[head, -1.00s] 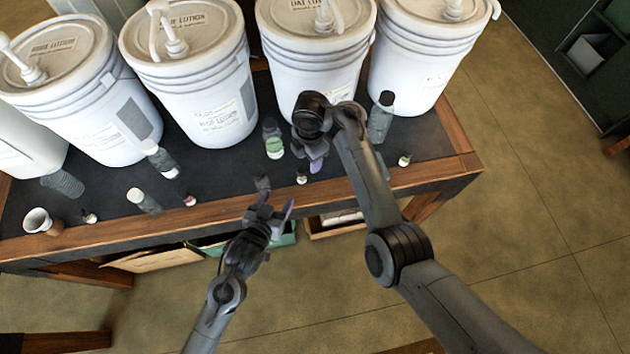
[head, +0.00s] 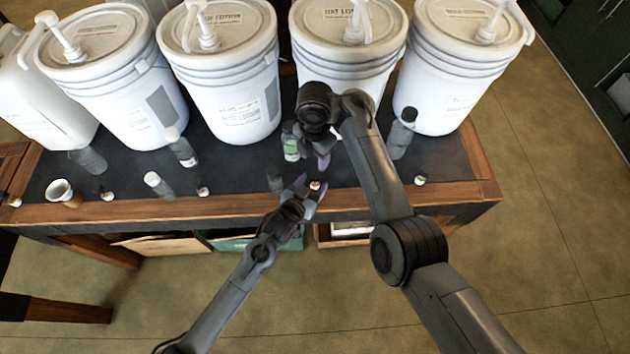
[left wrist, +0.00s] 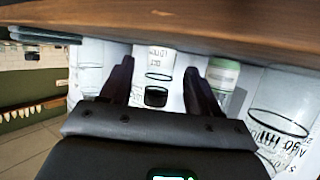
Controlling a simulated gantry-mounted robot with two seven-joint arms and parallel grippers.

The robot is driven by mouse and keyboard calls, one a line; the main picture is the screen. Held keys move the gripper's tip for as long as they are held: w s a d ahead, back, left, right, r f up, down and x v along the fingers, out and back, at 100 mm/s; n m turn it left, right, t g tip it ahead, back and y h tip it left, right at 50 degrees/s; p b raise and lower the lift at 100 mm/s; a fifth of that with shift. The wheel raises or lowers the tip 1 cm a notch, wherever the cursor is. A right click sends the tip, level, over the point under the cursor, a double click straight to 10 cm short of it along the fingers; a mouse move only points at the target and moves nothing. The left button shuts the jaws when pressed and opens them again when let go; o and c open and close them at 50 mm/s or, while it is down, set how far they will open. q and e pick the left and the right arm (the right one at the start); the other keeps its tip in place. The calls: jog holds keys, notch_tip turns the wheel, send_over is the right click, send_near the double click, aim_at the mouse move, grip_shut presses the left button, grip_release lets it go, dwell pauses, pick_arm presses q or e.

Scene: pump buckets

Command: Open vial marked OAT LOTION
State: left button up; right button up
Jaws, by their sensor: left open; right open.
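A small vial (head: 315,185) with a pale cap stands near the table's front edge in the head view. My left gripper (head: 306,186) is open beside it, its fingers reaching in from the front. In the left wrist view, a clear vial with a white label and dark cap (left wrist: 156,75) shows between the open fingers (left wrist: 157,68); its lettering is upside down and not fully legible. My right gripper (head: 308,148) is open beside a bottle with a green label (head: 291,149) and is partly hidden by its own wrist. I cannot tell whether it touches that bottle.
Large white pump buckets (head: 223,90) line the back of the dark table, one with an oat lotion lid (head: 340,18). A grey bottle (head: 402,135) and a small green-capped vial (head: 420,180) stand right. Several bottles and a cup (head: 63,193) stand left.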

pick_arm(q)
jog(key=shift+x, duration=1.25)
jog(key=shift+c, duration=0.2)
grip_shut()
